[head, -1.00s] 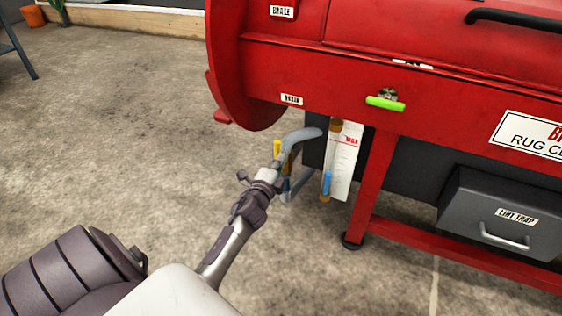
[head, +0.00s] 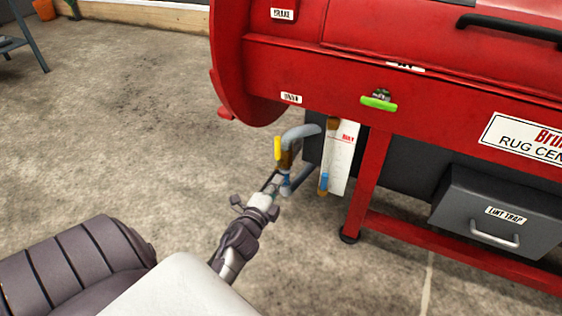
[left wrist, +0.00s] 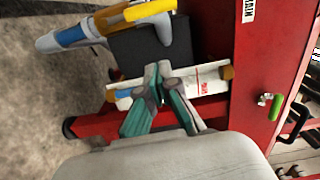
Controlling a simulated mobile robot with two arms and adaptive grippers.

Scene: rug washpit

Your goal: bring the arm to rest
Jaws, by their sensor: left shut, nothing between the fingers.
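My left gripper (head: 270,191) is in the head view, low in front of the drain pipe of the red machine. Its fingers are shut with nothing held; in the left wrist view the teal-sided fingertips (left wrist: 163,75) meet in front of the white gauge board. The yellow valve handle (head: 278,147) stands upright on the grey drain pipe (head: 300,131), above the fingertips and apart from them. The handle also shows in the left wrist view (left wrist: 149,11) at the top. My right gripper is in neither view.
The red machine (head: 300,55) fills the upper right. The gauge board (head: 342,160) hangs beside the pipe, left of a red leg (head: 372,180). A grey lint trap drawer (head: 500,215) is at right. Bare concrete floor (head: 120,130) lies open to the left.

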